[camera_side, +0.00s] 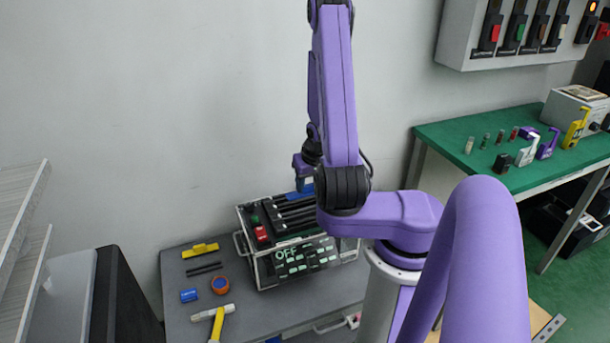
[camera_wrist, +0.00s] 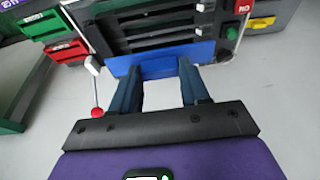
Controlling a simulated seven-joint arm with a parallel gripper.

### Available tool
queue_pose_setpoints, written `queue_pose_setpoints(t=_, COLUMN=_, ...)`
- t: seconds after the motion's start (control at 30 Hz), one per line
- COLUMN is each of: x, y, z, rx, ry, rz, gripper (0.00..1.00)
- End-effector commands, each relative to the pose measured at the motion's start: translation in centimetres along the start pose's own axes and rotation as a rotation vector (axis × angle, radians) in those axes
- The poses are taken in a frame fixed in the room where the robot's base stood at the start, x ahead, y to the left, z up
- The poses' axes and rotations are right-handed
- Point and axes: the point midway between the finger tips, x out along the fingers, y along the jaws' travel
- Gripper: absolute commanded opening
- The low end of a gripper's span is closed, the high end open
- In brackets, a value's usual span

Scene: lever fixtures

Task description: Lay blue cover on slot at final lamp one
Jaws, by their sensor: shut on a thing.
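My gripper (camera_wrist: 160,80) is shut on a blue cover (camera_wrist: 162,60), a flat plate that spans across both fingertips in the wrist view. The slotted box (camera_wrist: 95,38) lies just beyond the cover, with dark parallel slots (camera_wrist: 155,28) across its face. In the side view the same box (camera_side: 350,252) stands on the grey table, with its slots (camera_side: 290,215) on top and "OFF" on its front. My gripper (camera_side: 304,184) is above the back of the slots, mostly behind my arm. I cannot tell whether the cover touches the box. I cannot make out lamp one.
The box carries a green button (camera_side: 254,219) and a red button (camera_side: 262,234). A yellow piece (camera_side: 200,250), a blue block (camera_side: 189,295), an orange-and-blue roll (camera_side: 220,285) and a yellow-headed tool (camera_side: 217,322) lie on the table to its left. A green bench (camera_side: 450,137) stands right.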

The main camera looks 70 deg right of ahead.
Motion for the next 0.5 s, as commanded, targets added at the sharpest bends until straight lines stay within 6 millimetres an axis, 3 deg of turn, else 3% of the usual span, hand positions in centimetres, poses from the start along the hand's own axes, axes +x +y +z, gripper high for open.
queue_pose_setpoints(t=0.2, x=2.0, y=0.0, z=0.6, rx=0.001, ry=-0.001, rz=-0.001, gripper=0.17)
queue_pose_setpoints(t=0.5, x=2.5, y=0.0, z=0.7, rx=0.001, ry=0.0, rz=0.001, gripper=0.17)
